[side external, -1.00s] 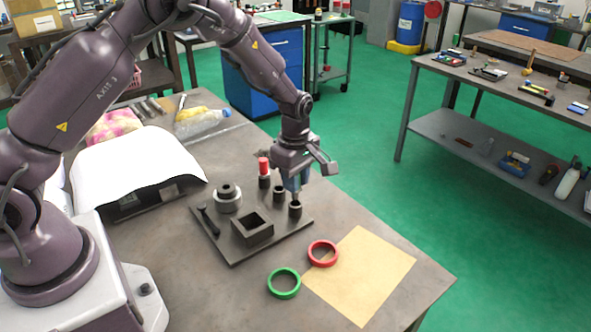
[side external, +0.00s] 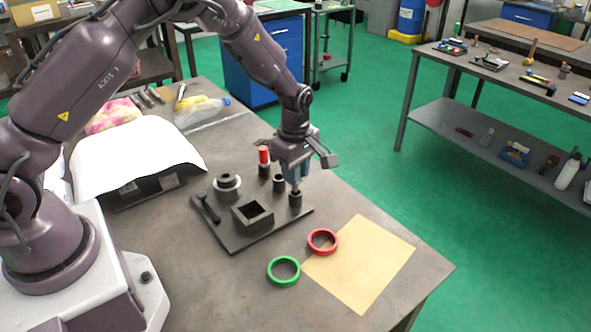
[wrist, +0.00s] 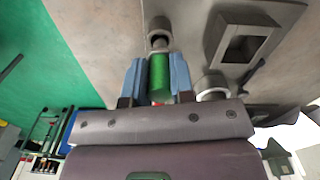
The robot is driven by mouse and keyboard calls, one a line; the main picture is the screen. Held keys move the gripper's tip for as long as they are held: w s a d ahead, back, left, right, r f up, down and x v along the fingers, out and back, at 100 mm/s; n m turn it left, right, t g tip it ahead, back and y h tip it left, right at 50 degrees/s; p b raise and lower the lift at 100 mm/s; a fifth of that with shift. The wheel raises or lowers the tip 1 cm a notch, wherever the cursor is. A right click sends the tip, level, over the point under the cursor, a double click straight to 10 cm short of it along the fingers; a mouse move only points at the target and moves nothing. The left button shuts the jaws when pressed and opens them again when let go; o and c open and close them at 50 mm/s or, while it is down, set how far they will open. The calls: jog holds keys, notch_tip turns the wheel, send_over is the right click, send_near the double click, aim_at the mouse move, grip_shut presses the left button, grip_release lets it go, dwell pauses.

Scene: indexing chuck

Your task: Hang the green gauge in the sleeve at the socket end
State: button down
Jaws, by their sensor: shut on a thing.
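My gripper (side external: 298,179) has blue fingers and points down over the front-right sleeve of the fixture plate. In the wrist view, my gripper (wrist: 158,76) is shut on the green gauge (wrist: 160,72), a green cylinder with a pale narrow tip. That dark, round sleeve (side external: 295,200) stands right below the fingers; it also shows in the wrist view (wrist: 158,26). The tip is at the sleeve's mouth; I cannot tell whether it is inside. A second sleeve (side external: 279,184) stands behind it. A red gauge (side external: 264,155) stands in the rearmost sleeve. The fingers hide most of the green gauge in the side view.
The plate (side external: 235,246) also bears a square socket block (side external: 252,222), a round stepped part (side external: 228,186) and a dark handled tool (side external: 207,209). A green ring (side external: 270,276) and a red ring (side external: 311,246) lie in front, near a tan sheet (side external: 365,265).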

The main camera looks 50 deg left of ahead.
jog(key=shift+f, duration=1.55)
jog(key=c, duration=0.9)
grip_release()
jog(key=shift+r, duration=0.1)
notch_tip(320, 180, up, 13)
jog(key=shift+f, duration=0.1)
